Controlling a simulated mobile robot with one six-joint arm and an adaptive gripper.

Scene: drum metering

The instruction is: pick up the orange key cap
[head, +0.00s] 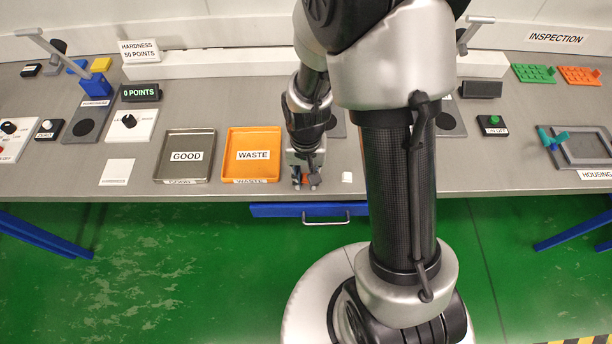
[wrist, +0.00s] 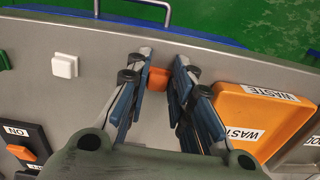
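The orange key cap (wrist: 158,78) lies on the grey bench top near its front edge. My gripper (wrist: 160,66) is pointed down at the bench with one finger on each side of the cap. The fingers look open, with a narrow gap to the cap; I cannot tell whether either finger touches it. In the head view the orange cap (head: 305,180) shows as a small patch between the fingertips of my gripper (head: 305,185), partly hidden by them.
A white cap (wrist: 65,65) stands beside the orange one, also near the edge (head: 347,177). The orange WASTE tray (head: 252,129) is close to my gripper, with the grey GOOD tray (head: 185,130) to its left. A blue drawer (head: 275,211) hangs under the bench edge.

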